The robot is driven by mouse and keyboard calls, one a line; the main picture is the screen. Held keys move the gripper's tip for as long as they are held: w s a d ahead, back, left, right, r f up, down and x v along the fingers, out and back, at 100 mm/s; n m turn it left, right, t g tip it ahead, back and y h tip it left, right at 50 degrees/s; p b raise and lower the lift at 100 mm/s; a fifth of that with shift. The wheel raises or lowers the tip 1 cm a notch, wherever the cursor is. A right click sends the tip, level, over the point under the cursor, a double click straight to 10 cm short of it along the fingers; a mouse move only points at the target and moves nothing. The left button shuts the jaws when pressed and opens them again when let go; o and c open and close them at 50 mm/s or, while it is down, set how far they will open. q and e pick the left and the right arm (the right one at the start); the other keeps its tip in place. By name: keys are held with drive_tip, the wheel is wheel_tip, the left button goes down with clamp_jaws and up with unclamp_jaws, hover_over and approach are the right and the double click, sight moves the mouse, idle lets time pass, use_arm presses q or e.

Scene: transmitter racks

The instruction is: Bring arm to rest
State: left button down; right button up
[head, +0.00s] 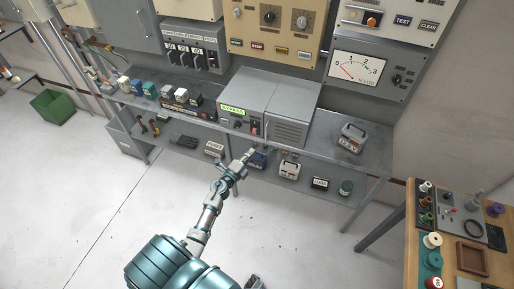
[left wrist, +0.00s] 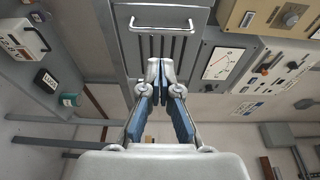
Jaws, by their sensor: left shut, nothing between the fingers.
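My left arm reaches up from the bottom of the head view. Its gripper (head: 246,156) is in front of the lower shelf and just below the bench edge, near the grey unit with a green display (head: 257,108). In the left wrist view the gripper (left wrist: 160,72) shows its fingertips together with nothing between them. Behind the fingertips is a grey panel with dark slots and a bar handle (left wrist: 161,24). I cannot tell whether the fingertips touch anything.
The metal bench (head: 330,151) carries several small boxes and a grey meter (head: 352,138). The lower shelf (head: 325,197) holds more small devices. A wooden table (head: 398,262) with parts stands at the right. A green bin (head: 53,107) is at the far left. The pale floor is open at left.

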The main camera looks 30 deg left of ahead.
use_arm(q)
drive_tip(key=s+d+f+n+g, duration=0.25)
drive_tip(key=s+f, duration=0.35)
drive_tip(key=f, duration=0.4)
drive_tip(key=s+d+f+n+g+y, duration=0.1)
drive_tip(key=s+d+f+n+g, duration=0.2)
drive_tip(key=s+f, duration=0.6)
drive_tip(key=s+d+f+n+g, duration=0.15)
drive_tip(key=s+f+n, duration=0.25)
drive_tip(key=f, duration=0.8)
drive_tip(key=s+d+f+n+g, duration=0.2)
drive_tip(key=s+f, duration=0.3)
drive_tip(key=s, duration=0.6)
drive_tip(key=s+d+f+n+g, duration=0.2)
drive_tip(key=s+d+f+g, duration=0.2)
drive_tip(key=s, duration=0.7)
drive_tip(key=s+d+f+n+g+h, duration=0.1)
drive_tip(key=s+d+f+n+g, duration=0.1)
drive_tip(key=s+f, duration=0.5)
drive_tip(key=s+d+g, duration=0.1)
drive_tip(key=s+g, duration=0.1)
drive_tip(key=s, duration=0.2)
drive_tip(key=shift+f, duration=0.35)
use_arm(e)
drive_tip(key=shift+s+a, duration=0.1)
drive_tip(key=shift+a, duration=0.5)
use_arm(q)
drive_tip(key=shift+s, duration=0.1)
